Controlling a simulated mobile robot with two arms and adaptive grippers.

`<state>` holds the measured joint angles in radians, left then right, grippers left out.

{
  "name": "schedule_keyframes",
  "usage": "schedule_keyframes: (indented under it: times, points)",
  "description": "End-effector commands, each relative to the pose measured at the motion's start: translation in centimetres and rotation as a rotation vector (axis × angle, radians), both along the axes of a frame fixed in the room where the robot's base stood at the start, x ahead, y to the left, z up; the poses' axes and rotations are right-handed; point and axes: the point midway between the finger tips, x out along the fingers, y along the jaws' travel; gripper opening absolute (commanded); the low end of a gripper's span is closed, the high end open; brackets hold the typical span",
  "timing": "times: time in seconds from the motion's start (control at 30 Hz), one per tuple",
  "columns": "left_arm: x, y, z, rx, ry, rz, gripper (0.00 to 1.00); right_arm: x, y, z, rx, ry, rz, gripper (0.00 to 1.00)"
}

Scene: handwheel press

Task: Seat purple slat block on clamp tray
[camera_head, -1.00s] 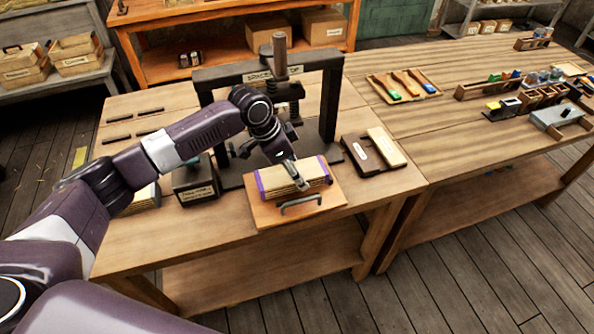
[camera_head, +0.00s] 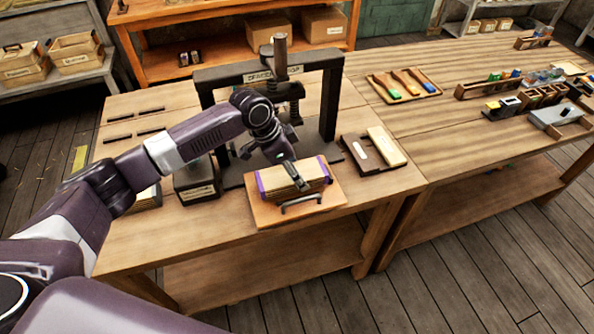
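The slat block (camera_head: 272,182), a stack of pale slats with purple ends, lies on the clamp tray (camera_head: 262,213). The tray is an orange-brown board with a dark metal handle (camera_head: 301,203) along its front side. My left gripper (camera_head: 299,183) reaches down from the left over the middle of the block, its fingertips at the block's top. The fingers are small and seen nearly edge-on, so whether they grip the block cannot be told. The gripper hides part of the block's top. My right gripper is not in view.
A dark press frame (camera_head: 329,98) with a vertical screw stands just behind the tray. A dark labelled box (camera_head: 197,184) stands to the left. A dark holder (camera_head: 362,157) and a pale block (camera_head: 386,147) lie to the right. The table's front edge is close to the tray.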

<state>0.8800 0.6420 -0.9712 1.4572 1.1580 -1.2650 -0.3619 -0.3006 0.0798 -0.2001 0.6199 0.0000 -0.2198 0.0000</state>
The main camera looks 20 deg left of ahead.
Motion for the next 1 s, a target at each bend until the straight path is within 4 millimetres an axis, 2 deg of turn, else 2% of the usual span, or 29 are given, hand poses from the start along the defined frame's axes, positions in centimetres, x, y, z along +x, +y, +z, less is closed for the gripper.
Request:
schedule_keyframes:
  times: [0.73, 0.77, 0.93, 1.0]
  points:
    - [0.1, 0.0, -1.4, -0.002, -0.003, -0.001, 0.18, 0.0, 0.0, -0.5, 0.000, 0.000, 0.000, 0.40]
    - [0.1, -0.1, -1.4, -0.002, -0.003, -0.001, 0.53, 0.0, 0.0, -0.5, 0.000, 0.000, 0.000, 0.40]
    - [0.1, 0.0, -1.4, -0.001, -0.002, -0.001, 0.71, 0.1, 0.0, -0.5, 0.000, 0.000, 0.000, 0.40]
    - [0.0, 0.0, -1.4, -0.001, -0.002, -0.001, 0.72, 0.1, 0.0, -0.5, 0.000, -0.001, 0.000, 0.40]
